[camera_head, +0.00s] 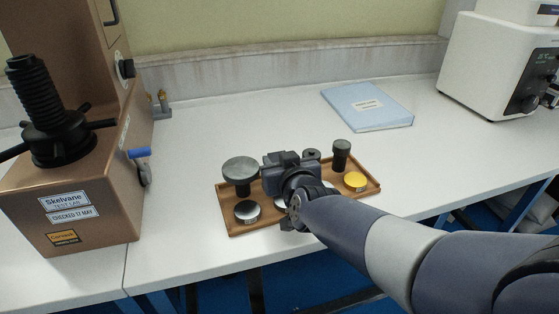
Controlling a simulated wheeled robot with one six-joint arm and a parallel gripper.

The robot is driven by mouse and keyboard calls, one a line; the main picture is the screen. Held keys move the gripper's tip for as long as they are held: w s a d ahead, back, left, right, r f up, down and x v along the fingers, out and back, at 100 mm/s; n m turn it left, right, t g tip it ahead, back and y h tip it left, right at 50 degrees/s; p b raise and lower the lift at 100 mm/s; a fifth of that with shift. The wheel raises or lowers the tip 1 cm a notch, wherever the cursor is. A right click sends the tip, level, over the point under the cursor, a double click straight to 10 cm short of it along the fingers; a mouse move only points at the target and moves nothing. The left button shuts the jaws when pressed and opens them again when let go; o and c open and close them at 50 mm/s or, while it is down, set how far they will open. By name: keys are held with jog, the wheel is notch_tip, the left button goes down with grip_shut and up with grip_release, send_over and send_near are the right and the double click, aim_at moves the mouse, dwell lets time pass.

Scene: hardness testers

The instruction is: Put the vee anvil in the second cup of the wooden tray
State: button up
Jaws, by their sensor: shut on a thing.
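The wooden tray (230,226) lies on the white bench near its front edge. A wide grey disc-topped anvil (240,168) stands upright at its back left. A dark, narrow post-like piece (341,152) stands upright at its back right. A small grey top (311,155) shows just behind my gripper; I cannot tell its shape. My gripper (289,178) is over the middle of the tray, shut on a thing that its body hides. No vee groove can be made out on any piece. The second cup is hidden behind the gripper and wrist.
A silver round block (247,211) and a yellow one (355,181) lie in the tray's front row; another silver one is partly hidden. A brown tester (95,200) stands left, a white machine (495,65) back right. A blue folder (367,106) lies behind. The bench between is clear.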

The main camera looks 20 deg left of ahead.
jog(key=shift+f, duration=0.1)
jog(key=o, duration=1)
jog(key=shift+c, duration=1.2)
jog(key=v, duration=0.2)
jog(key=p+v, duration=0.1)
jog(key=f+v, duration=0.1)
jog(key=v, duration=0.1)
jog(key=shift+s+d, duration=0.25)
jog(key=shift+s, duration=0.2)
jog(key=shift+s+d, duration=0.35)
jog(key=shift+s, duration=0.15)
